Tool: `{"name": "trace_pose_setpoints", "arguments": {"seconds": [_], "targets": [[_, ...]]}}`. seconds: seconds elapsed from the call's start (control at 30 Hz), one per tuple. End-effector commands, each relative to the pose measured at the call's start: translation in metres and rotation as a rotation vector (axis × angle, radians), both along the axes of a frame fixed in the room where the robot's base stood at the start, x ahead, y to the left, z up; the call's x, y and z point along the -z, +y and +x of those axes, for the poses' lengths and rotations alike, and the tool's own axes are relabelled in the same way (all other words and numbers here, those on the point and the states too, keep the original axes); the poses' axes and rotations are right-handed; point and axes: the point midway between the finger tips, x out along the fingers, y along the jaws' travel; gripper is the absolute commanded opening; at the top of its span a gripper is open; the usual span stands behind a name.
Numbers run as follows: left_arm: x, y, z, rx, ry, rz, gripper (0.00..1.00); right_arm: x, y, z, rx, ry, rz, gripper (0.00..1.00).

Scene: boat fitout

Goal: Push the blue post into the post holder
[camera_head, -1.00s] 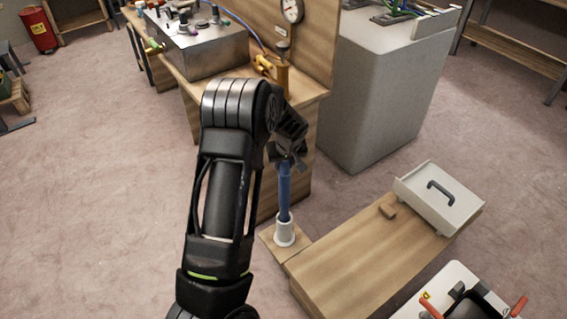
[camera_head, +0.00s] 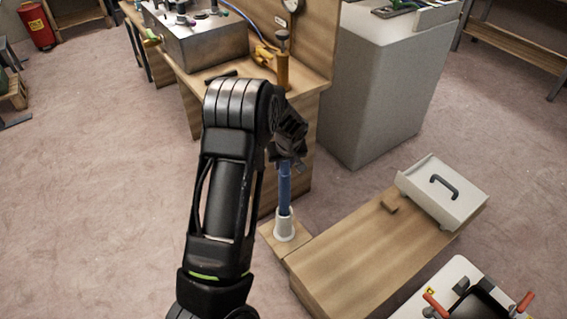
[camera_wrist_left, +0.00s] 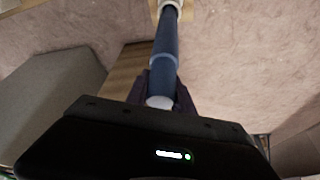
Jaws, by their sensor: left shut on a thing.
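The blue post (camera_head: 284,188) stands upright with its lower end in the mouth of the white post holder (camera_head: 284,226). How deep it sits inside is hidden. The holder rests on a small wooden base beside a low wooden bench. My left gripper (camera_head: 286,158) is shut on the post's top end, above the holder. In the left wrist view the post (camera_wrist_left: 165,62) runs from between the fingers (camera_wrist_left: 160,95) to the holder (camera_wrist_left: 170,4) at the top edge. My right gripper is not in view.
A wooden workbench (camera_head: 300,120) with a yellow fitting (camera_head: 283,72) and a large grey cabinet (camera_head: 380,95) stand behind.

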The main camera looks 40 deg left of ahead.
Motion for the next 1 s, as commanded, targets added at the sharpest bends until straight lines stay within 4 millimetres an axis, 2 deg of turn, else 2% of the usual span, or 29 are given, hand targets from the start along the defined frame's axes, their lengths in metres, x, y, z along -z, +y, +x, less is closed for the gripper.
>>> {"name": "trace_pose_setpoints", "arguments": {"seconds": [0.4,0.97,1.0], "targets": [[0.018,-0.001,0.000,0.000,0.000,-0.001,0.00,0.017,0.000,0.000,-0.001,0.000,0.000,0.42],[0.021,-0.001,0.000,0.000,-0.001,-0.001,0.00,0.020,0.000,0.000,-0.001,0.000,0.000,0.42],[0.021,-0.001,0.000,0.000,-0.001,-0.001,0.31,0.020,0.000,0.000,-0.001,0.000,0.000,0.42]]}}
